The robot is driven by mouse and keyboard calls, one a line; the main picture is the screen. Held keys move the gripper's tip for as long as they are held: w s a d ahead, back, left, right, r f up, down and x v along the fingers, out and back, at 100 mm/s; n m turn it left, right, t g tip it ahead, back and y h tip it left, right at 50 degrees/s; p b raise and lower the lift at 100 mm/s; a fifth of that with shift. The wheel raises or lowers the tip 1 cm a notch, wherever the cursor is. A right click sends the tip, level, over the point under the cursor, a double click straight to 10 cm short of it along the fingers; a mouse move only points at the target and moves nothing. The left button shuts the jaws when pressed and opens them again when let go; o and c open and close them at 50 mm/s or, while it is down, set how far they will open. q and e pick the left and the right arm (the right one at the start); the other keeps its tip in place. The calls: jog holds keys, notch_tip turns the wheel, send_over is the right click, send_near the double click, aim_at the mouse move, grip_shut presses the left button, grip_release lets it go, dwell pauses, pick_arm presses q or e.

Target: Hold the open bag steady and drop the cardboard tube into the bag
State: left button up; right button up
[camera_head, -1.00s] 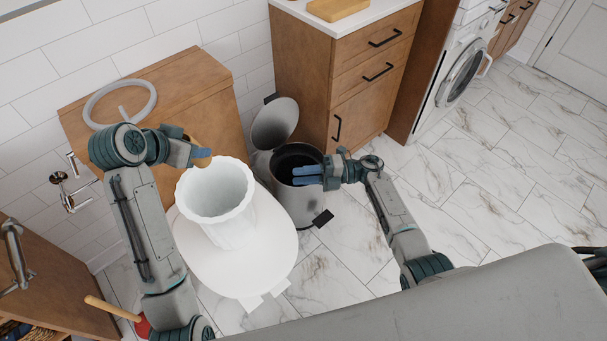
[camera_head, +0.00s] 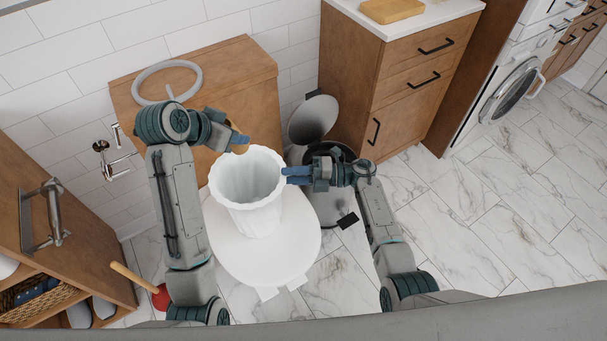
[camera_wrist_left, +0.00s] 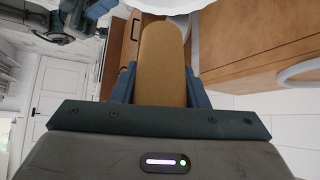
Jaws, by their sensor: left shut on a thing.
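The white open bag (camera_head: 247,190) stands upright on the white toilet lid, its wavy mouth facing up. My left gripper (camera_head: 240,142) is shut on the brown cardboard tube (camera_wrist_left: 162,65), just above and behind the bag's far rim. In the head view only a small end of the tube shows; the left wrist view shows it between the fingers, with a white edge of the bag (camera_wrist_left: 172,4) beyond. My right gripper (camera_head: 297,176) is at the bag's right rim, its fingers pointing left and slightly apart. I cannot tell whether they touch the rim.
An open-lidded bin (camera_head: 313,118) stands right of the toilet, beside a wooden drawer unit (camera_head: 400,80). A plunger (camera_head: 160,297) and a wooden shelf stand at left. The marble floor at right is clear.

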jog(key=shift+a, duration=0.1)
grip_shut()
pick_arm(q)
jog(key=shift+f, duration=0.1)
jog(key=f+m+g+h, duration=0.1)
jog(key=f+m, duration=0.1)
jog(key=w+f+m+g+h, duration=0.1)
jog(key=f+m+g, duration=0.1)
jog(key=f+m, duration=0.1)
jog(key=f+m+g+h, duration=0.1)
jog(key=f+m, duration=0.1)
jog(key=f, duration=0.1)
jog(key=shift+w+a+f+m+g, duration=0.2)
jog(key=shift+m+g, duration=0.1)
jog(key=shift+g, duration=0.1)
notch_tip(320, 180, down, 7)
jog(key=m+g, duration=0.1)
jog(key=shift+s+a, duration=0.15)
jog(key=shift+a, duration=0.05)
